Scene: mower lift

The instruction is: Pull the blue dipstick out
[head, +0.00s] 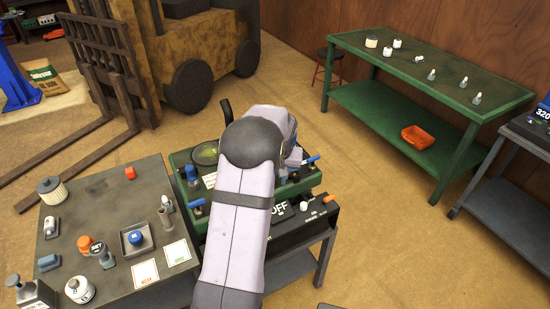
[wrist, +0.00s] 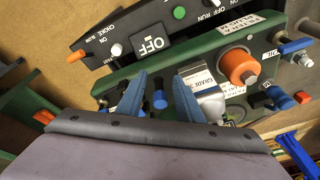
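My gripper (wrist: 159,82) shows in the wrist view with its two blue fingers apart. Between them in the picture is an upright-looking blue cylindrical handle (wrist: 160,99), which looks like the dipstick. Gaps show on both sides of it, so the fingers do not touch it. I cannot tell whether the fingertips are level with it or above it. The green mower deck unit (wrist: 120,76) lies beneath; it also shows in the head view (head: 180,160). In the head view my arm hides the gripper and this handle.
Close by are an orange cap (wrist: 239,66), a silver labelled part (wrist: 205,98), a blue lever (wrist: 297,47) and a black OFF panel (wrist: 152,43). A grey table (head: 100,205) with small parts stands left. A green bench (head: 440,80) stands at the back right.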

